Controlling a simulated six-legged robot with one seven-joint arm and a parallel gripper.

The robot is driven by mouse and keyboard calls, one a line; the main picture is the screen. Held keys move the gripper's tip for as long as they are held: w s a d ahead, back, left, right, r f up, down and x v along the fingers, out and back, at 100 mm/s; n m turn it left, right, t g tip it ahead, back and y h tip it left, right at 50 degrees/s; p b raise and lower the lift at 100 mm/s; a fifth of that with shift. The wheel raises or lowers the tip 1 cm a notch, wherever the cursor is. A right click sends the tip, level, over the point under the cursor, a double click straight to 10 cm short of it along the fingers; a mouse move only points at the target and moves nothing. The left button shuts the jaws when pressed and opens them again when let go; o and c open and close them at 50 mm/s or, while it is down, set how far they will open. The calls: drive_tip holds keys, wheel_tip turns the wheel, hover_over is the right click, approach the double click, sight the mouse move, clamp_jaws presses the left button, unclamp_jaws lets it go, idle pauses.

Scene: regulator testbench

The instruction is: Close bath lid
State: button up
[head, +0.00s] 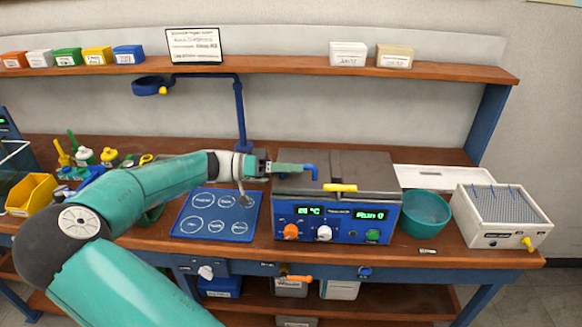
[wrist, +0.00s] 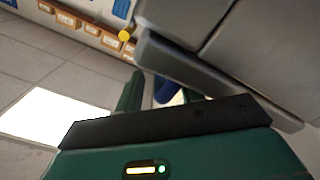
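The bath (head: 335,230) is a blue box with lit displays, standing on the bench. Its dark grey lid (head: 365,170) appears to lie nearly flat on top, with a yellow handle (head: 340,187) at the front edge; I cannot tell whether it is fully shut. My gripper (head: 304,169) is over the left part of the bath top, beside a blue bent part (head: 312,171). In the wrist view my gripper's fingers (wrist: 163,92) are apart, with a blue part (wrist: 165,88) showing between them. Whether they touch it is unclear. The grey lid edge shows right of them (wrist: 200,65).
A blue mat with circles (head: 217,215) lies left of the bath. A teal bowl (head: 425,213) and a white rack with pins (head: 500,215) stand to the right. A shelf (head: 270,70) and a blue post (head: 241,120) are behind.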

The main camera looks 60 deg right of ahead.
drive_tip(key=shift+d+r, duration=0.1)
idle(0.4)
drive_tip(key=shift+w, duration=0.3)
drive_tip(key=v, duration=1.3)
